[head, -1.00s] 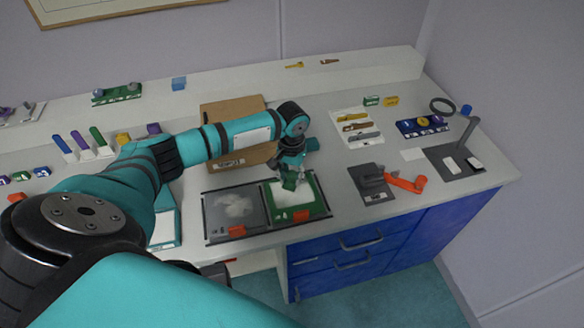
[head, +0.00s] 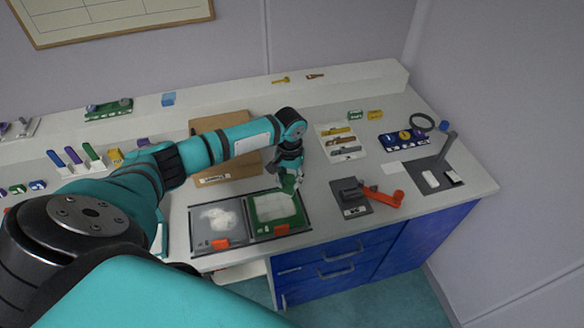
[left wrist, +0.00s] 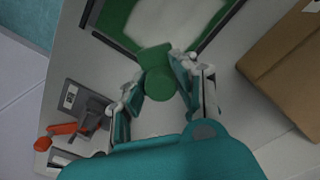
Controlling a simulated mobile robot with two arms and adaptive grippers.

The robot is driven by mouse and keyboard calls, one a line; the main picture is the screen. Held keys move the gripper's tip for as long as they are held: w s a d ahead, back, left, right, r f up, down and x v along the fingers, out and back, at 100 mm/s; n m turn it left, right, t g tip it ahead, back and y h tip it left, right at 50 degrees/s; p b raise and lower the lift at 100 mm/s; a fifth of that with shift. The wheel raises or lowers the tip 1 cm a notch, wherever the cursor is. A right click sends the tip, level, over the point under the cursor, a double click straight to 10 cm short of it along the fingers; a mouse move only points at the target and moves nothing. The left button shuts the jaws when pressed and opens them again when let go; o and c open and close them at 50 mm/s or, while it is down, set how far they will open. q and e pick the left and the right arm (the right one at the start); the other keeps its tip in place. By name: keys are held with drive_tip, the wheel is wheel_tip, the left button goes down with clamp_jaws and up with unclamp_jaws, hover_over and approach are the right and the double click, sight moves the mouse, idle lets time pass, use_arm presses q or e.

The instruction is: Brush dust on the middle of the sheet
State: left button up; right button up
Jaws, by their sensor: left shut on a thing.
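My left gripper (head: 290,178) is shut on a green brush (head: 291,186), which also shows in the left wrist view (left wrist: 157,78) between the fingers. A white sheet (head: 272,207) lies on a green tray (head: 262,233), the right one of two framed trays. The brush is at the sheet's back right edge in the head view; I cannot tell if it touches. The sheet also shows at the top of the left wrist view (left wrist: 175,18). My right gripper is not in view.
The left tray (head: 203,240) holds white powder (head: 219,216). A cardboard box (head: 212,180) stands behind the trays. Right of them are a grey device (head: 352,196) with an orange handle (head: 385,196) and a white mat with several tools (head: 342,140). The bench's front edge is close.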

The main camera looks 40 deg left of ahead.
sight(291, 177)
use_arm(q)
drive_tip(key=shift+w+r+p, duration=0.15)
drive_tip(key=shift+r+p, duration=0.6)
drive_tip(key=shift+r, duration=0.2)
drive_tip(key=shift+w+d+r+p, duration=0.15)
drive_tip(key=shift+r+p, duration=0.25)
drive_tip(key=shift+r, duration=0.45)
drive_tip(key=shift+s+r, duration=0.2)
drive_tip(key=shift+s, duration=0.05)
drive_tip(key=shift+w+f, duration=0.1)
drive_tip(key=shift+w, duration=0.05)
